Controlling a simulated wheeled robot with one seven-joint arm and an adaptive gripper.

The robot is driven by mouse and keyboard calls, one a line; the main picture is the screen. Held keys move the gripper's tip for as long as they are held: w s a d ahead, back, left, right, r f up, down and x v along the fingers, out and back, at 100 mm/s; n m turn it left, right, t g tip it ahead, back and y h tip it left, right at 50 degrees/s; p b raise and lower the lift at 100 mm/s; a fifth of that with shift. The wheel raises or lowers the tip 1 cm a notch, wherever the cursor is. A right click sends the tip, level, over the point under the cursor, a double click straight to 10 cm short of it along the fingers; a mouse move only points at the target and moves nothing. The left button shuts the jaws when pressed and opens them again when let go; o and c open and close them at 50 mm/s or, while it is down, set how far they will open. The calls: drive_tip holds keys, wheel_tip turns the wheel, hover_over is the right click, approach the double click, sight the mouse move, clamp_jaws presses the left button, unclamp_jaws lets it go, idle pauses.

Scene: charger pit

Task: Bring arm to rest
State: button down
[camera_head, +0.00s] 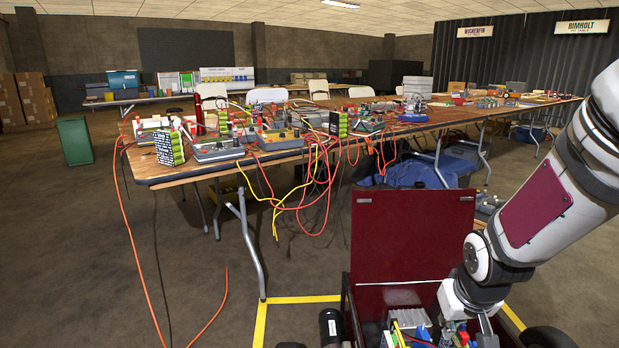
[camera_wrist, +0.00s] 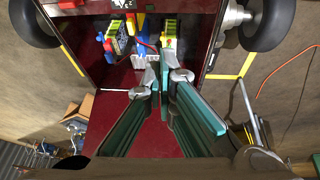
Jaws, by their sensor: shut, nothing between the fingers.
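My arm (camera_head: 550,200) comes in from the right edge of the head view and bends down over a dark red open case. My gripper (camera_wrist: 159,78) points down over this case in the wrist view. Its fingers are shut with nothing held between them. The case's raised lid (camera_head: 412,235) stands behind the gripper in the head view. Inside the case are battery packs (camera_wrist: 118,38) and small coloured parts near the fingertips. I cannot tell whether the fingertips touch any of them. The bottom edge of the head view cuts off part of the gripper.
A long table (camera_head: 190,172) crowded with chargers and batteries stands ahead, with red and yellow cables hanging off its front edge. A green bin (camera_head: 75,141) is at the left. Yellow tape (camera_head: 261,322) marks the floor near the case. The left floor is mostly clear.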

drive_tip(key=s+a+r+g, duration=0.15)
drive_tip(key=s+r, duration=0.35)
drive_tip(key=s, duration=0.5)
drive_tip(key=s+a+r+g+y+p, duration=0.1)
drive_tip(key=s+a+r, duration=0.3)
drive_tip(key=s, duration=0.6)
drive_tip(key=s+a+r+g, duration=0.2)
drive_tip(key=s+r, duration=0.4)
drive_tip(key=s, duration=0.4)
wheel_tip(320, 180, up, 40)
drive_tip(key=t+p, duration=0.4)
drive_tip(key=p, duration=3.3)
drive_tip(key=shift+w+p, duration=0.3)
drive_tip(key=shift+p, duration=0.1)
drive_tip(key=shift+d+f+t, duration=0.1)
drive_tip(key=shift+d+t, duration=0.05)
drive_tip(key=shift+t, duration=0.1)
